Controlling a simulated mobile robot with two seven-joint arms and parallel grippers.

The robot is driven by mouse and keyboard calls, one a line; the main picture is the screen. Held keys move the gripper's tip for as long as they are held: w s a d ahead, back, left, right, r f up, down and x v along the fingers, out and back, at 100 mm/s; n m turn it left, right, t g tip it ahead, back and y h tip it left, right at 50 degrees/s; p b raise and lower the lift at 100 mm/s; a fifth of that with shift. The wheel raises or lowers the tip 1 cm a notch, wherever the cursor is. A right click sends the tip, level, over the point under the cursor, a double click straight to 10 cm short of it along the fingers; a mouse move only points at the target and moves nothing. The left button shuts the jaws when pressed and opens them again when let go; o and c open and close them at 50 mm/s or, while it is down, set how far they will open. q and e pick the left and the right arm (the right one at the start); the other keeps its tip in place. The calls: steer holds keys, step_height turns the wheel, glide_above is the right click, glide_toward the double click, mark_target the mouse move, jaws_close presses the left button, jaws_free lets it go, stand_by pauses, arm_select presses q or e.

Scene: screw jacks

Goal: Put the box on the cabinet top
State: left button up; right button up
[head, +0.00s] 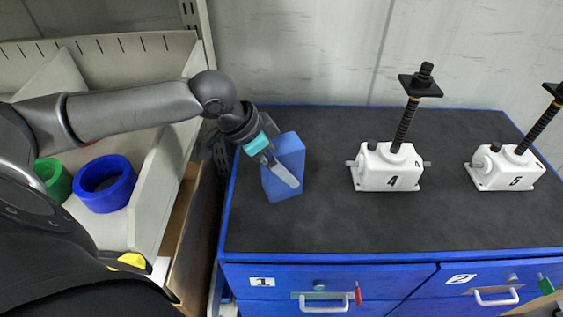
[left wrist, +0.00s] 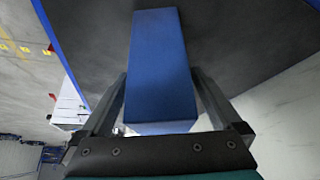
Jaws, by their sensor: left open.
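The blue box (head: 290,150) stands upright at the left end of the dark cabinet top (head: 330,225). It appears to rest on the surface. My left gripper (head: 288,174) reaches it from the left, one finger in front of the box and the other hidden behind it. In the left wrist view the box (left wrist: 160,70) lies between the two open fingers (left wrist: 160,105), with a small gap at its sides. My right gripper is not in view.
Two white screw jacks, marked 4 (head: 388,168) and 5 (head: 505,168), stand to the right with tall black spindles. Left of the cabinet is a shelf bin (head: 150,195) with blue (head: 104,184) and green (head: 52,178) rings. The cabinet top's front middle is clear.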

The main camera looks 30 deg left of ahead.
arm_select(q)
steer(key=v, duration=0.7)
steer(key=shift+p, duration=0.3)
